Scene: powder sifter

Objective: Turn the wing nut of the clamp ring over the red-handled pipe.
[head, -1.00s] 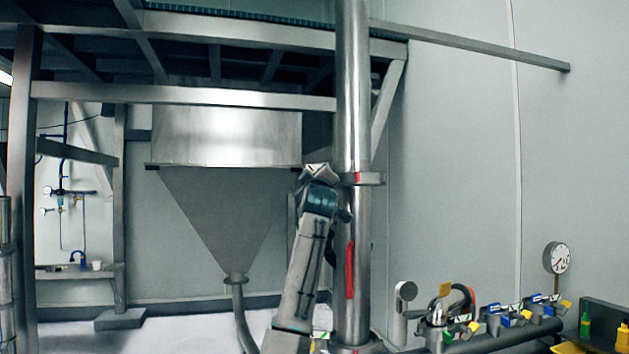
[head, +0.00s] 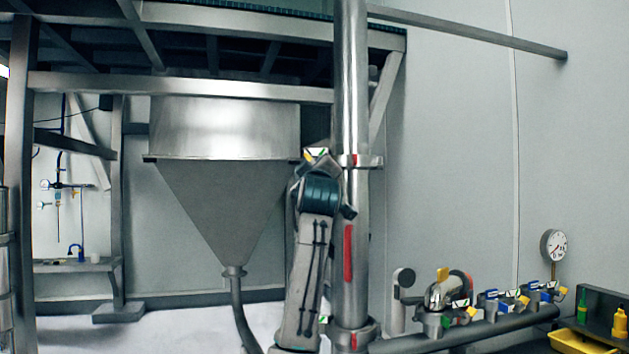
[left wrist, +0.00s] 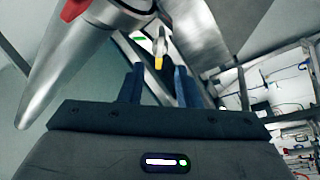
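The steel pipe (head: 352,100) stands upright right of centre in the head view, with a red handle (head: 348,253) on its front. A clamp ring (head: 368,161) circles it above the handle. My left arm stands in front of the pipe's left side, its wrist close to the ring; its fingers cannot be made out there. In the left wrist view my left gripper (left wrist: 159,69) has its two dark blue fingers apart. A small yellow-tipped part (left wrist: 158,62), perhaps the wing nut, shows in line with the gap; contact cannot be told. My right gripper is not in view.
A second collar (head: 352,338) sits low on the pipe. A steel hopper (head: 215,195) hangs to the left under a frame. Valves with coloured handles (head: 500,300), a gauge (head: 554,244) and a yellow tray (head: 580,342) are at lower right.

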